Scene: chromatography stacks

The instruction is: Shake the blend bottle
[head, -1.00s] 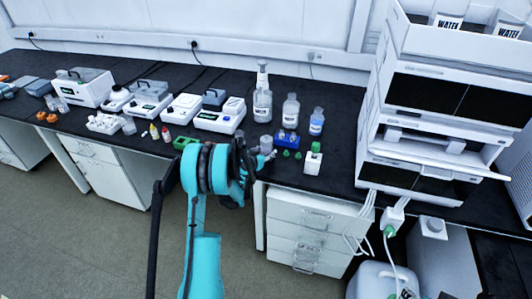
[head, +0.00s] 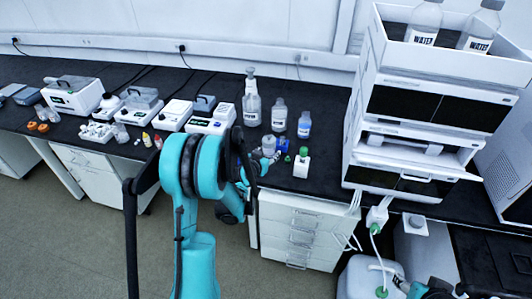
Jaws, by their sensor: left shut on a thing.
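My left arm, teal and black, rises in the middle of the head view. Its gripper (head: 260,168) is at the front edge of the black bench, partly hidden by the arm's own wrist. It is shut on a small clear bottle with a greyish top (head: 268,145), which looks like the blend bottle; its label cannot be read. The bottle's lower part is hidden by the fingers. A teal and dark part at the bottom right edge may be my right arm; its fingers cannot be made out.
A spray bottle (head: 251,103), a clear bottle (head: 279,118) and a blue-labelled bottle (head: 304,126) stand behind. The chromatography stack (head: 425,110) blocks the right; water bottles (head: 425,22) stand on top.

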